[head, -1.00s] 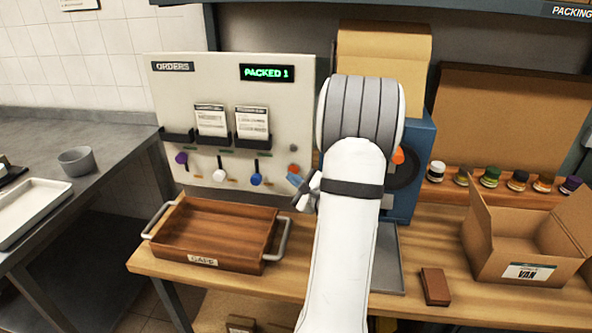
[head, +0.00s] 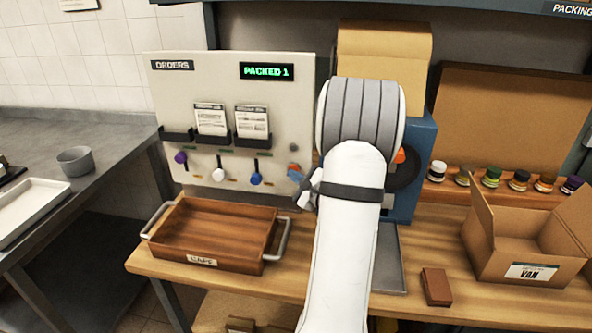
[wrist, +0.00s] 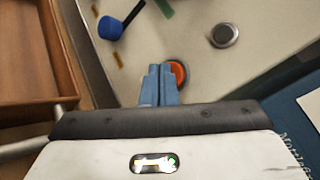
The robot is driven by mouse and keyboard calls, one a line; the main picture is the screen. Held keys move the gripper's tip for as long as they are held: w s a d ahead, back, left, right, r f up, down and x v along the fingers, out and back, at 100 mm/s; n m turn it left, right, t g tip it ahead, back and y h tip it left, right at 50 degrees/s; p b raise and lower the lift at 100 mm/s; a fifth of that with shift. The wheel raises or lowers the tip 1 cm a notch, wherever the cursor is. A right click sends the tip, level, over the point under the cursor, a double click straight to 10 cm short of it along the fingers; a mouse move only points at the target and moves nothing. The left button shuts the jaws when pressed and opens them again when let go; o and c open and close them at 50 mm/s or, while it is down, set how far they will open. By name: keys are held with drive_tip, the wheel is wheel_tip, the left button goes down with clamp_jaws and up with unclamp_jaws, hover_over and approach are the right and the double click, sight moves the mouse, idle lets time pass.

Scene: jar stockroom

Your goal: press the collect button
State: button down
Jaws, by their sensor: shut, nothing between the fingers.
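A round orange-red button (wrist: 179,73) with a dark rim sits on the pale orders panel (head: 228,80). In the head view only a bit of orange (head: 294,167) shows above my fingertips. My gripper (wrist: 159,68) is shut and empty, its blue fingers together just left of the button and partly over its edge in the wrist view. In the head view my gripper (head: 295,175) is at the panel's lower right. I cannot tell whether the fingertips touch the button. No label on the button is readable.
A wooden tray (head: 215,235) stands below the panel. A blue machine (head: 425,140) is to the right, with an open carton (head: 525,270) beyond.

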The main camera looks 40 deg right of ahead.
drive_tip(key=shift+w+d, duration=0.15)
drive_tip(key=shift+d, duration=0.05)
drive_tip(key=shift+a, duration=0.1)
idle(0.4)
drive_tip(key=shift+s+a+b, duration=0.55)
drive_tip(key=shift+b, duration=0.1)
drive_tip(key=shift+s, duration=0.1)
drive_tip(key=s+a+b, duration=0.1)
drive_tip(key=a, duration=0.1)
drive_tip(key=s+a+b, duration=0.1)
drive_tip(key=s, duration=0.1)
drive_tip(key=shift+a, duration=0.4)
idle(0.5)
